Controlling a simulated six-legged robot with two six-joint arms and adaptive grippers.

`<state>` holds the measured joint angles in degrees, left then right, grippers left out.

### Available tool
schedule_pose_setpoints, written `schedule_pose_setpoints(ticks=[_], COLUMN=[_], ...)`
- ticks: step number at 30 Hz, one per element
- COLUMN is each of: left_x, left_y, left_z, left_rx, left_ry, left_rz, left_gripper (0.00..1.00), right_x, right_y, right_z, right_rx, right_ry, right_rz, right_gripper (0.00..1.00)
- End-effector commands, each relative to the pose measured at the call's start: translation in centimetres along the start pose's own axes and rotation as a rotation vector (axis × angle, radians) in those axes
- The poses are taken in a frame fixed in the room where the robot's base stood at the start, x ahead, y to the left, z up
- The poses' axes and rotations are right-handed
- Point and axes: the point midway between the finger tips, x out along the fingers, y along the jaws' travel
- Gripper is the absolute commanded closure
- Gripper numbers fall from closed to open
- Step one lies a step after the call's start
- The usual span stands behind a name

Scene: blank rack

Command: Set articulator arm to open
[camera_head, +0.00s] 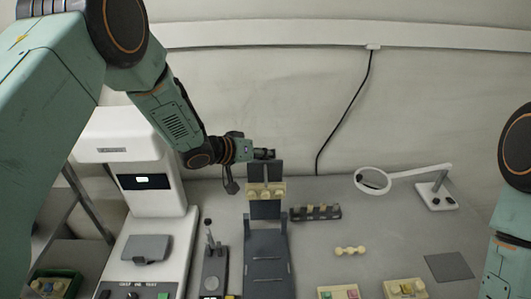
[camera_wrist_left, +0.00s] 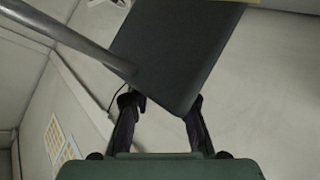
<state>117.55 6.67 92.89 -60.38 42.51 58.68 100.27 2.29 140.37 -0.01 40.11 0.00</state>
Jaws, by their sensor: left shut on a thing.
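The articulator (camera_head: 266,262) stands on the bench in the middle of the head view, a dark grey device with a flat base. Its arm (camera_head: 265,209) is raised upright behind the base and carries a row of beige teeth. My left gripper (camera_head: 265,154) is at the top edge of this arm, shut on it. In the left wrist view the two fingers (camera_wrist_left: 163,101) sit on either side of the dark arm plate (camera_wrist_left: 175,45). Where they touch it is partly hidden. My right gripper is out of view; only part of that arm shows at the right edge.
A white machine (camera_head: 145,165) stands left of the articulator, with a small lever device (camera_head: 213,270) between them. A dark rack (camera_head: 315,213) is close on the right. A ring magnifier (camera_head: 373,181), a beige piece (camera_head: 350,251) and tooth trays (camera_head: 404,289) lie further right.

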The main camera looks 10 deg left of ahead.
Motion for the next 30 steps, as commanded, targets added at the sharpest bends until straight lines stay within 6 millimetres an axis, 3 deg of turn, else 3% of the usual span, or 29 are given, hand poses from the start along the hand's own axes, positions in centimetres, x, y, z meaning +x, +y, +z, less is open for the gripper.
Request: schedule_pose_setpoints(ticks=[9, 10, 19, 30], left_x=[-0.11, -0.11, -0.08, -0.52], left_y=[-0.68, -0.69, -0.73, -0.65], left_z=[0.67, 0.68, 0.49, 0.14], left_rx=[-0.015, -0.015, -0.01, -0.007], left_ry=[-0.012, -0.012, -0.012, -0.007], left_rz=[-0.016, -0.016, -0.014, -0.01], left_gripper=[1.0, 0.83, 0.58, 0.57], right_x=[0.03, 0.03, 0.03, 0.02], right_y=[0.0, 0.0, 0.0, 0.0], right_z=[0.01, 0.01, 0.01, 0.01], right_rx=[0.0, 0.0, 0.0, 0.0], right_ry=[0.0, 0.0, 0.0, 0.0], right_rz=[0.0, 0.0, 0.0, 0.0], right_gripper=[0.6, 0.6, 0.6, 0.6])
